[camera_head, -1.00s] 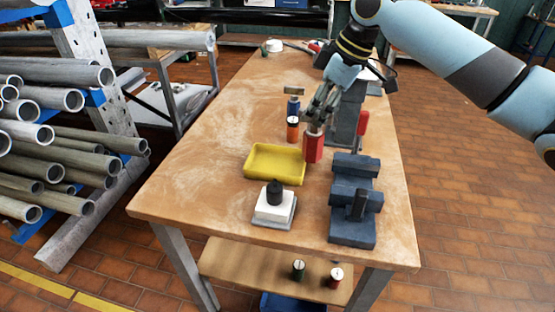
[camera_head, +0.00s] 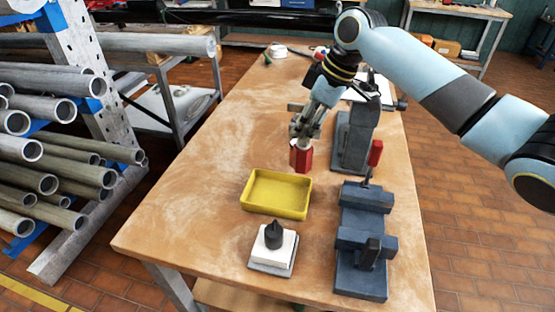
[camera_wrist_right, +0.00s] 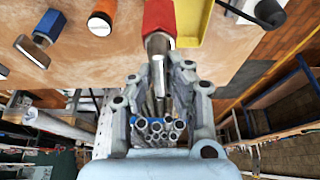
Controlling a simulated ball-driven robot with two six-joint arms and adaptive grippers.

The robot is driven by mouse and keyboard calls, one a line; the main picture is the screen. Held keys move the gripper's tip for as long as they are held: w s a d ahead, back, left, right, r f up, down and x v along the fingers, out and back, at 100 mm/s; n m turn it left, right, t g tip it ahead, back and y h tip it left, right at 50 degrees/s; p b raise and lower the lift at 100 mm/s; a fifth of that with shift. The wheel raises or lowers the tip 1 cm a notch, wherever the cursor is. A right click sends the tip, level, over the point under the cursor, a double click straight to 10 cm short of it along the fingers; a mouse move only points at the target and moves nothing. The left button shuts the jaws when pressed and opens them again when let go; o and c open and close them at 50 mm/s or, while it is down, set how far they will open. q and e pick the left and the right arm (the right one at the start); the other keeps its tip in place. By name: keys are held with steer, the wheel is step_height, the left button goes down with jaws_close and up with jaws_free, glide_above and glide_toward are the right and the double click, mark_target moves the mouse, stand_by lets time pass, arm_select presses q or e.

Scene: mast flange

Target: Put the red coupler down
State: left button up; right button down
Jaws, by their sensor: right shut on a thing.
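The red coupler (camera_head: 301,157) is in my right gripper (camera_head: 303,140), just behind the yellow tray (camera_head: 247,203) in the head view. My right gripper is shut on the coupler's upper end, and the coupler hangs roughly upright from it. I cannot tell whether its lower end touches the wooden table (camera_head: 190,200). In the right wrist view the red coupler (camera_wrist_right: 172,16) shows at the top, beyond the fingers (camera_wrist_right: 160,85). The left gripper is in no view.
A dark vise (camera_head: 362,240) and a dark stand (camera_head: 351,145) are on the right. A white block with a black piece (camera_head: 274,240) sits in front of the tray. An orange-topped cylinder (camera_wrist_right: 99,24) and a blue-ended tool (camera_wrist_right: 48,26) lie near the coupler. The table's left side is bare.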

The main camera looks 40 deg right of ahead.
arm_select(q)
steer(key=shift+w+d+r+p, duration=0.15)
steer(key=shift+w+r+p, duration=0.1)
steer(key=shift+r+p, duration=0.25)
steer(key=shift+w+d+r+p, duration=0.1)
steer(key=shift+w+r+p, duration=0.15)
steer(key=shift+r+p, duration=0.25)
arm_select(e)
steer(key=w+a+f, duration=0.1)
steer(key=a+f, duration=0.5)
steer(key=f, duration=0.1)
steer(key=shift+w+f, duration=0.35)
steer(key=shift+f, duration=0.15)
steer(key=c, duration=1.3)
jaws_free()
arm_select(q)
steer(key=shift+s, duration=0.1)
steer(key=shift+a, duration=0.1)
